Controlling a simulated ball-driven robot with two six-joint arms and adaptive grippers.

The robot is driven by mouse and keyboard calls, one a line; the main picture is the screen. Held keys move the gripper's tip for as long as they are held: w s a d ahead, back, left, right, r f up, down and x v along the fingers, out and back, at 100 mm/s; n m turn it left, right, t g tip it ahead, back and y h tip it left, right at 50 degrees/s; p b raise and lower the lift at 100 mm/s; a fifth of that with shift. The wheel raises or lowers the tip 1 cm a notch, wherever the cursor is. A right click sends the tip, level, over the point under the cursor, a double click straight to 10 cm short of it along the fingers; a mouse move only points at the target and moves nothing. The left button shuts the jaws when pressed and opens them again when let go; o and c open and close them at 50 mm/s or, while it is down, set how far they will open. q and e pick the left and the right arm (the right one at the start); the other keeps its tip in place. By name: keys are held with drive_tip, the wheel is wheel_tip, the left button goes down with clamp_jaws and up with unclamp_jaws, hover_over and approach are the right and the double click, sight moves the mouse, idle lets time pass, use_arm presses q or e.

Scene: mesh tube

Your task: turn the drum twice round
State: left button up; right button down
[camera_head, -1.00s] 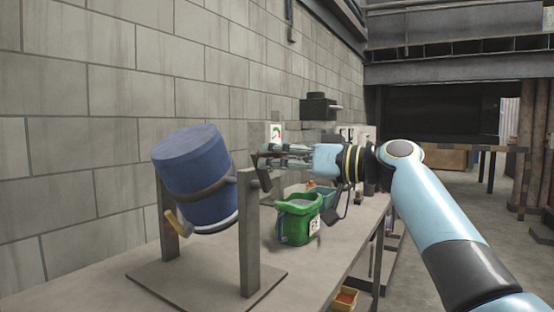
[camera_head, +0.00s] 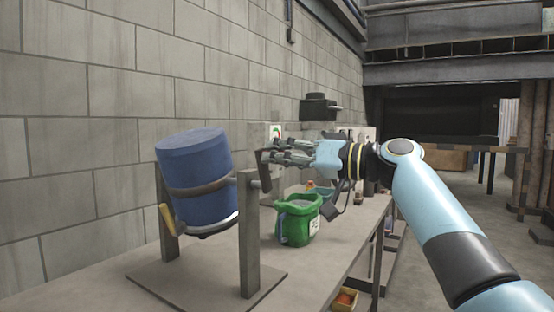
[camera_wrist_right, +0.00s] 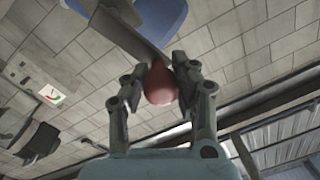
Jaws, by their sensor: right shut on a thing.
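The blue drum (camera_head: 196,170) hangs tilted in a metal band between two upright posts of a stand (camera_head: 250,240) on the bench. A yellow part (camera_head: 168,219) shows at its lower left. My right gripper (camera_head: 270,153) is beside the right post, at the crank side of the drum. In the right wrist view, the right gripper (camera_wrist_right: 158,82) is shut on a reddish rounded handle (camera_wrist_right: 159,85), with a finger on each side of it. The drum's blue edge (camera_wrist_right: 160,15) shows above it there. My left gripper is not in view.
A green bucket (camera_head: 298,222) stands on the bench (camera_head: 325,262) just right of the stand, below my right gripper. A grey block wall (camera_head: 90,120) runs behind the bench. A small yellow bin (camera_head: 345,299) sits low beyond the bench's right edge.

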drive_tip(key=shift+w+d+r+m, duration=0.1)
drive_tip(key=shift+w+d+m, duration=0.25)
drive_tip(key=shift+m, duration=0.45)
drive_tip(key=shift+w+d+f+m, duration=0.1)
drive_tip(key=shift+w+d+m, duration=0.15)
drive_tip(key=shift+w+m, duration=0.4)
drive_tip(key=shift+w+d+r+m, duration=0.1)
drive_tip(key=shift+w+d+m, duration=0.2)
drive_tip(key=shift+m, duration=0.65)
drive_tip(key=c, duration=1)
unclamp_jaws()
drive_tip(key=shift+d, duration=0.1)
drive_tip(key=v, duration=1.2)
drive_tip(key=shift+s, duration=0.15)
